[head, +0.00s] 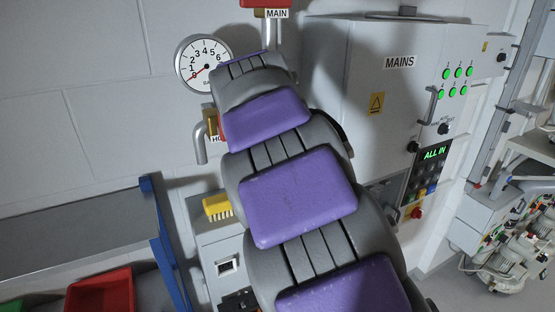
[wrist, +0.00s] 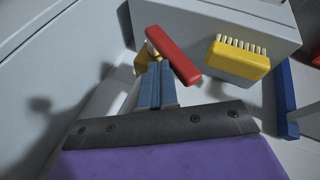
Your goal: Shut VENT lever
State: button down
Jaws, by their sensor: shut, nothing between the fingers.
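A red lever handle (wrist: 172,54) with a yellow-brass part beside it lies just beyond my gripper (wrist: 155,70) in the wrist view. My gripper's blue-grey fingers are shut together and empty, with tips close to the handle; I cannot tell whether they touch. No VENT label is readable, so I cannot tell whether this is the VENT lever. In the head view a brass valve (head: 211,121) with a partly hidden label starting "HO" shows left of my arm. My purple and grey arm hides part of it and hides my gripper there.
A yellow brush (head: 217,207) rests on a grey box (head: 220,240); it also shows in the wrist view (wrist: 240,59). A gauge (head: 205,64), a MAIN label (head: 277,14), a MAINS cabinet (head: 385,100) and a blue-legged bench (head: 80,225) with a red bin (head: 100,290) stand around my arm.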

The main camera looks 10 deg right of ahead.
jog(key=shift+s+a+f+h, duration=0.1)
jog(key=shift+a+h, duration=0.2)
jog(key=shift+a+f, duration=0.15)
jog(key=shift+a, duration=0.05)
jog(key=shift+s, duration=0.1)
dwell(0.3)
jog(key=shift+a, duration=0.1)
